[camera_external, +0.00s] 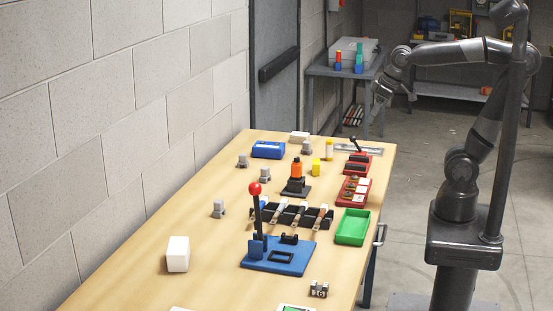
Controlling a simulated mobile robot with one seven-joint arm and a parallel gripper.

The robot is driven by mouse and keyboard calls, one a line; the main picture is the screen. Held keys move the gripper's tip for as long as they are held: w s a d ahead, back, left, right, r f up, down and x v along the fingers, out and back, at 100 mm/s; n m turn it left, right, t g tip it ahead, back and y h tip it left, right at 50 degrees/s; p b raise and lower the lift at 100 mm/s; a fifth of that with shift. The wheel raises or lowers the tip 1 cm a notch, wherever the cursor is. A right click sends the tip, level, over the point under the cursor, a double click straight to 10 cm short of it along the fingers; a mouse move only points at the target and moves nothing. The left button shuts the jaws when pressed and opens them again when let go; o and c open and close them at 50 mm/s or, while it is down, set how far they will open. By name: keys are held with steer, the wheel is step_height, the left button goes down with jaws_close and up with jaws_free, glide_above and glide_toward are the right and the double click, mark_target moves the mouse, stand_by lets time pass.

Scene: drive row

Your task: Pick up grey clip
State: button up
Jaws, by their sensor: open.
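Several small grey clip-like pieces stand on the wooden table (130,262). One grey clip (218,208) is at the left of the middle. Another grey clip (242,160) and a third grey clip (265,175) are farther back, and one more grey clip (307,147) stands near the far end. I cannot tell which one the task means. My gripper (379,104) is raised beyond the table's far right edge, apart from all of them. It is open, small and dark in this view, and I see nothing in it.
A blue base (283,258) with an upright red-knobbed lever (254,190) stands in front of a black rack (285,213). A white block (178,253), green tray (353,227) and blue box (268,149) are also on the table. The near left tabletop is mostly clear.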

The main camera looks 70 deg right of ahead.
steer(key=w+g, duration=0.1)
steer(key=w, duration=1)
steer(key=m+g, duration=0.2)
steer(key=g, duration=0.2)
glide_above(265, 168)
steer(key=f, duration=1.6)
steer(key=shift+s+d, duration=0.2)
steer(key=shift+w+f, duration=0.15)
steer(key=shift+f, duration=0.15)
step_height(265, 168, down, 10)
steer(key=shift+w+f, duration=0.1)
steer(key=shift+f, duration=0.15)
steer(key=shift+c, duration=0.5)
steer(key=c, duration=1)
